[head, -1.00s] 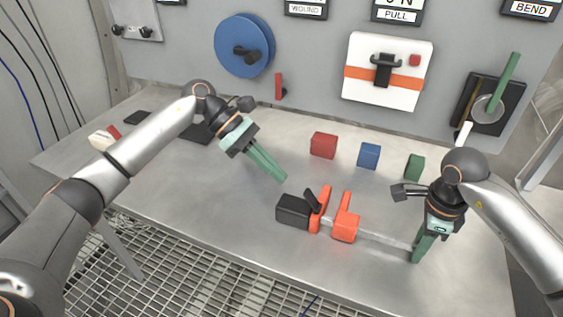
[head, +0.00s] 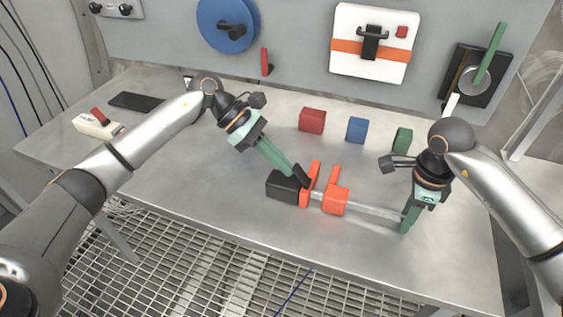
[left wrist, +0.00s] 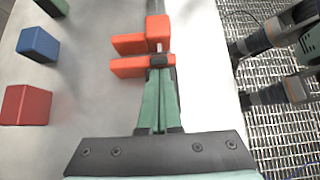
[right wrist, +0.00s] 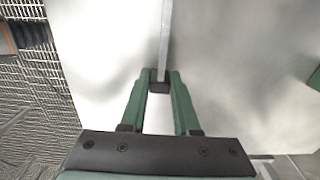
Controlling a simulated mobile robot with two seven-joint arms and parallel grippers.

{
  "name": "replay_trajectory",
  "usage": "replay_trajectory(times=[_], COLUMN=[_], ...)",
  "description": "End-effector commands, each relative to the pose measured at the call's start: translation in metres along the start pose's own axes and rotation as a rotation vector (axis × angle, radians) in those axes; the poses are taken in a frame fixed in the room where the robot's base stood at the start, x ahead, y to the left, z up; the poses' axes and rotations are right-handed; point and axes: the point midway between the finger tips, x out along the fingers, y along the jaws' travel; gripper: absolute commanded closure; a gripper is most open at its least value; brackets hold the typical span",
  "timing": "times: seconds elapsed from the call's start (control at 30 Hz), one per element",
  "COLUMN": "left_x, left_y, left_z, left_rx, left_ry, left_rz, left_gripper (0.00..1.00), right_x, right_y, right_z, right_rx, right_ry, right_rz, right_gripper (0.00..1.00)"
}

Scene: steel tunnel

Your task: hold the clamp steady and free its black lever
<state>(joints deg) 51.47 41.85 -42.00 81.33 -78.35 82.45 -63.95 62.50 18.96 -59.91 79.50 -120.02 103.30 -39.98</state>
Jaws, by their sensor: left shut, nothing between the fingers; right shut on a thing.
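The clamp lies on the steel table, with a black body (head: 284,188), two orange jaws (head: 335,199) and a steel bar (head: 373,210) running to the right. Its small black lever (head: 302,176) stands up beside the left orange jaw. My left gripper (head: 299,179) is shut and empty, with its green fingertips at the lever; in the left wrist view the fingertips (left wrist: 160,68) overlap the lever, and I cannot tell whether they touch it. My right gripper (head: 405,228) is shut on the bar's right end, which shows between the fingers in the right wrist view (right wrist: 160,80).
Red (head: 312,120), blue (head: 356,130) and green (head: 402,140) blocks stand behind the clamp. A wall panel carries a blue wheel (head: 215,30), a white box (head: 345,60) and a green-handled switch (head: 490,55). The table's front edge lies over a floor grating.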

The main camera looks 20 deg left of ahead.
Motion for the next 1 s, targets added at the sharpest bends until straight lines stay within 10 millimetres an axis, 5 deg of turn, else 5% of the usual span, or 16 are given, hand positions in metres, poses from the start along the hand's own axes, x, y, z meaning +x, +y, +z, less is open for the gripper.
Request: replay_trajectory(times=[1.0], left_x=[0.0], left_y=[0.0], left_z=[0.017], left_rx=[0.007], left_ry=[0.214], left_rz=[-0.001], left_gripper=[1.0], right_x=[0.0], right_y=[0.0], right_z=[0.001], right_rx=[-0.001], right_ry=[-0.002], right_rz=[-0.001], right_gripper=[1.0])
